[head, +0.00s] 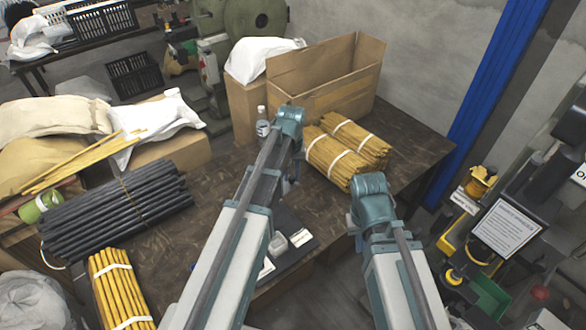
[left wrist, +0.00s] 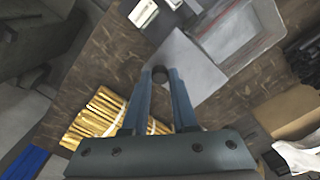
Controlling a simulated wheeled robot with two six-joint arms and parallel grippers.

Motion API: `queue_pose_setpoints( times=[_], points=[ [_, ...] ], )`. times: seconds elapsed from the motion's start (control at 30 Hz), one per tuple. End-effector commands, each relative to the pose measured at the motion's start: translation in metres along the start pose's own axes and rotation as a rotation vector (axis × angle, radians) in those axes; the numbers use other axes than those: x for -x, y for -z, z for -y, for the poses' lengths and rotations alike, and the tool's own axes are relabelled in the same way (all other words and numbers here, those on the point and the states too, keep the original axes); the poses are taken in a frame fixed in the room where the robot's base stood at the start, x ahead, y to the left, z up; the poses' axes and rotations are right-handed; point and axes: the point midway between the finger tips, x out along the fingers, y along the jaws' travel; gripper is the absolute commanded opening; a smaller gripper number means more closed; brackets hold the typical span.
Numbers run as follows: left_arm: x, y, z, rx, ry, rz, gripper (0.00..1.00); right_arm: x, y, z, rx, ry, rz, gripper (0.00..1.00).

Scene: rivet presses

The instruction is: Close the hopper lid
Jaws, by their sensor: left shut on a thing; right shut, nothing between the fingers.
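In the left wrist view my left gripper (left wrist: 160,78) points down over the table, its two fingers close together on a small dark round knob (left wrist: 159,73). The knob shows against a flat light grey panel (left wrist: 188,62); I cannot tell for certain whether this is the hopper lid or whether they are joined. In the head view my left arm's teal end (head: 289,120) is over the table, its fingertips hidden. My right gripper (head: 368,195) is shut and empty near the table's front right edge; its fingertips are mostly hidden.
Bundles of yellow rods (head: 345,145) and black rods (head: 115,213) lie on the brown table (head: 215,190). A bottle (head: 262,122) and an open cardboard box (head: 330,80) stand behind. A machine with a white sign (head: 505,228) stands at the right.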

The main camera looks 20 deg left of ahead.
Motion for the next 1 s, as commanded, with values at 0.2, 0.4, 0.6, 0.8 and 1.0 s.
queue_pose_setpoints(
  times=[0.2,0.4,0.6,0.8,1.0],
  points=[
    [0.0,-0.022,0.008,-0.204,-0.001,0.0,0.0,0.0,0.0,0.0,0.0,0.0,0.0,0.0],
    [0.0,-0.037,0.019,-0.392,-0.001,0.0,0.0,0.0,0.0,0.0,0.0,0.0,0.0,0.0],
    [0.0,-0.05,0.032,-0.582,-0.001,0.0,0.0,0.0,0.0,0.0,0.0,0.0,0.0,0.0],
    [0.0,-0.06,0.047,-0.772,-0.001,0.0,0.0,0.0,0.0,0.0,0.0,0.0,0.0,0.0],
    [0.0,-0.067,0.064,-0.961,-0.001,0.0,0.0,0.0,0.0,0.0,0.0,0.0,0.0,0.0]
  ],
)
